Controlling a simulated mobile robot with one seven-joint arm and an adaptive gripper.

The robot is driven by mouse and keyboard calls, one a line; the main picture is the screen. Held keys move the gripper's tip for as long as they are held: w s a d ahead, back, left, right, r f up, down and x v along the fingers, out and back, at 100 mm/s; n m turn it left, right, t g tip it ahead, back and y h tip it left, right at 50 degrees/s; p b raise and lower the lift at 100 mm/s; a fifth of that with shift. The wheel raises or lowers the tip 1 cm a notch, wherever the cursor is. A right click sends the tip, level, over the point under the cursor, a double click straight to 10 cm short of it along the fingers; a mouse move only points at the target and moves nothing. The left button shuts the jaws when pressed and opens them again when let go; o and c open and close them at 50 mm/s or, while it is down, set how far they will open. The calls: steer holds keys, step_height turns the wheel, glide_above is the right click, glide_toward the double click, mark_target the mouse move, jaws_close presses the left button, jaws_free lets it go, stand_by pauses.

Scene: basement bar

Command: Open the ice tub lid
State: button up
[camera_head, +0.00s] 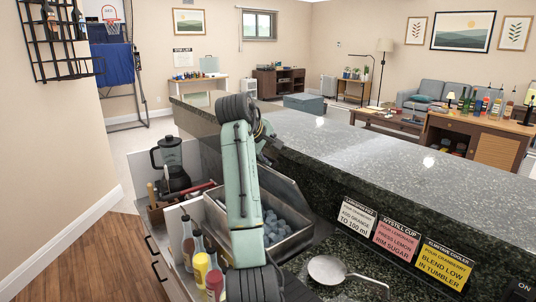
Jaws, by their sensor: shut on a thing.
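The ice tub (297,243) is a grey metal box set below the bar ledge, with pale blue ice cubes (270,222) visible inside. Its grey lid (287,192) appears raised and tilted up along the side next to the bar ledge, leaving the ice uncovered. My pale green arm crosses in front of the tub and hides its middle and part of the lid. My gripper (268,144) is dark and small in view, at the upper edge of the lid. It is shut on the lid; the exact contact is partly hidden.
A black blender (171,168) stands left of the tub. Sauce bottles (201,266) stand close in front. The dark stone bar ledge (345,150) runs behind, mostly clear on top. A metal scoop (328,269) lies right of the tub, below recipe signs (396,242).

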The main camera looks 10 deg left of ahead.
steer(key=shift+t, duration=0.5)
steer(key=s+r, duration=0.1)
steer(key=r, duration=0.2)
steer(key=s+d+r, duration=0.1)
steer(key=r, duration=0.2)
steer(key=s+r, duration=0.1)
steer(key=r, duration=0.2)
steer(key=shift+s+d, duration=0.35)
steer(key=shift+s, duration=0.05)
steer(key=shift+c, duration=0.4)
steer(key=shift+s+a+r, duration=0.15)
steer(key=shift+s+r, duration=0.1)
steer(key=shift+r, duration=0.1)
steer(key=v, duration=1.2)
